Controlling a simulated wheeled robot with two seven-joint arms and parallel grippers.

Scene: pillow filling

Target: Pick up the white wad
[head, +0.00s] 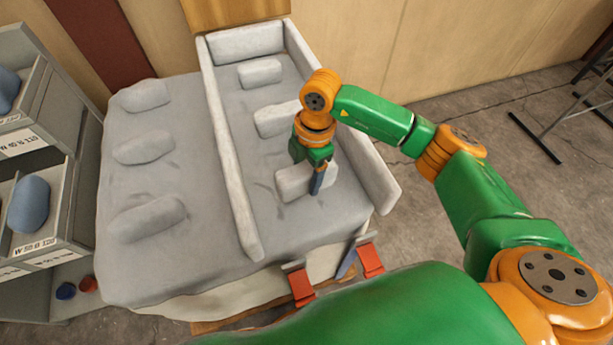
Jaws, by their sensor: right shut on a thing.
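My right gripper (318,180) reaches down into the long trough from above and is shut on the nearest white wad (291,184). It grips the wad at its right part, and the wad appears to rest on or just above the trough floor. Two more white wads lie farther back in the same trough, a middle one (272,120) partly hidden by my wrist and a far one (260,73). My left gripper is not in view.
The trough has raised pale side walls (228,160) and a far end wall (246,42). A grey padded surface (190,180) left of it bears three pale lumps. Two red clamp-like pieces (303,287) sit at the front edge. Shelves with bins (40,180) stand at left.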

